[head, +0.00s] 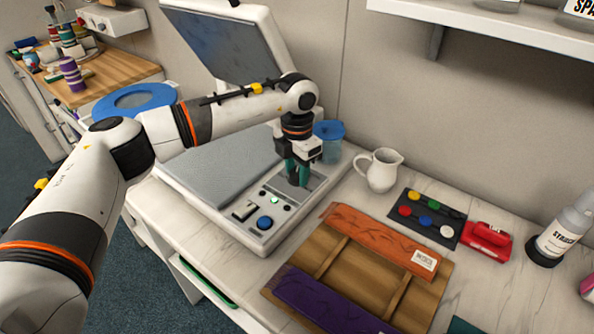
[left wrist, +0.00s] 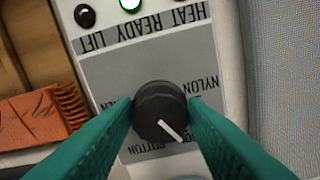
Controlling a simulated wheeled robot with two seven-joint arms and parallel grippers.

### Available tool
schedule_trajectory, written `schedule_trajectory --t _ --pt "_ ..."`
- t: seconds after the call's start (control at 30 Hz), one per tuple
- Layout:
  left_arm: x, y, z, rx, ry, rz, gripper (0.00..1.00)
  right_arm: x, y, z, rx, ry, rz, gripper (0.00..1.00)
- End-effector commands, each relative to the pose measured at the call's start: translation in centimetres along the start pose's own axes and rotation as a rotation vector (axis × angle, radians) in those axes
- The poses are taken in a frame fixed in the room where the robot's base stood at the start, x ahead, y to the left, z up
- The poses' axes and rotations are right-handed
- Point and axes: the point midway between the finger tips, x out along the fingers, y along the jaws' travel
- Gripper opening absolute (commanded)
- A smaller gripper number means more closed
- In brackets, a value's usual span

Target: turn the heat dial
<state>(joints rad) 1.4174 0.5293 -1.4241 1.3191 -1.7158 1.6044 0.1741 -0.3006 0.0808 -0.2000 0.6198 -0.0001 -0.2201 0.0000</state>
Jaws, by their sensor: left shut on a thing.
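The heat dial is a black round knob (left wrist: 160,112) with a white pointer line, on a grey label panel (left wrist: 108,75) of the heat press. In the left wrist view the pointer is toward the lower right, near the word COTTON; NYLON is printed to the right. My left gripper (left wrist: 160,120) has green fingers on both sides of the knob, shut on it. In the head view my left gripper (head: 298,175) reaches down to the press's control panel (head: 252,213), and the dial is hidden by the fingers. My right gripper is not in view.
The press lid (head: 228,45) stands raised above the grey platen (head: 222,163). A wooden tray (head: 345,272) with orange and purple cloths lies in front. A green light (left wrist: 131,4) shows.

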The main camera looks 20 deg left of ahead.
Motion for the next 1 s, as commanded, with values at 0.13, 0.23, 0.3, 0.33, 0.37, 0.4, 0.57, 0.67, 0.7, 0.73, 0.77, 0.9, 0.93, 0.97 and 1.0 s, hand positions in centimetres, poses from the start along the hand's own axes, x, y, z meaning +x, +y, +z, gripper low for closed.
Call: schedule_trajectory --t 0.13,0.23,0.3,0.33,0.37,0.4,0.57,0.67,0.7,0.73,0.77,0.9,0.93,0.97,1.0 --pt "-0.2 -0.1 -0.1 0.007 0.004 -0.001 0.16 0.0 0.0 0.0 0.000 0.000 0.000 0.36" --pt "-0.2 -0.1 -0.1 0.007 0.004 -0.001 0.16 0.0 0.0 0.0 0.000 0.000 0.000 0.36" --pt "-0.2 -0.1 -0.1 0.007 0.004 -0.001 0.16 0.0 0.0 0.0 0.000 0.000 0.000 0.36" --pt "-0.2 -0.1 -0.1 0.007 0.004 -0.001 0.16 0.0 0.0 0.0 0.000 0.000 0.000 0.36" --pt "-0.2 -0.1 -0.1 0.007 0.004 -0.001 0.16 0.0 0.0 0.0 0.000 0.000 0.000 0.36" --pt "-0.2 -0.1 -0.1 0.006 0.004 -0.001 0.16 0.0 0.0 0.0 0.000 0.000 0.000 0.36" --pt "-0.2 -0.1 -0.1 0.006 0.003 -0.001 0.60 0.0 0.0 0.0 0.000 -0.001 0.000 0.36" --pt "-0.1 -0.1 0.0 0.006 0.002 -0.001 0.60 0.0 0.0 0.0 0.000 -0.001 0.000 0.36" --pt "-0.1 0.0 0.0 0.006 0.002 -0.001 0.60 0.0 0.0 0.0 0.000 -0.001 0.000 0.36" --pt "-0.1 0.0 0.0 0.006 0.002 -0.001 0.60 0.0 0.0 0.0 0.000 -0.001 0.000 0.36" --pt "-0.1 0.0 0.0 0.006 0.002 -0.001 0.60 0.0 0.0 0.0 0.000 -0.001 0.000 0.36" --pt "-0.3 0.0 0.0 0.006 0.002 -0.001 0.60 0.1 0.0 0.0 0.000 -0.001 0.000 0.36" --pt "-0.6 0.0 -0.1 0.006 0.002 -0.001 0.60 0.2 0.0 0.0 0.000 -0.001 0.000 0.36" --pt "-0.8 0.0 -0.1 0.006 0.003 -0.001 0.60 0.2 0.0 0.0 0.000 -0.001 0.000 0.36" --pt "-1.3 0.0 -0.1 0.006 0.004 -0.001 0.60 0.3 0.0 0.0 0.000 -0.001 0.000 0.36"
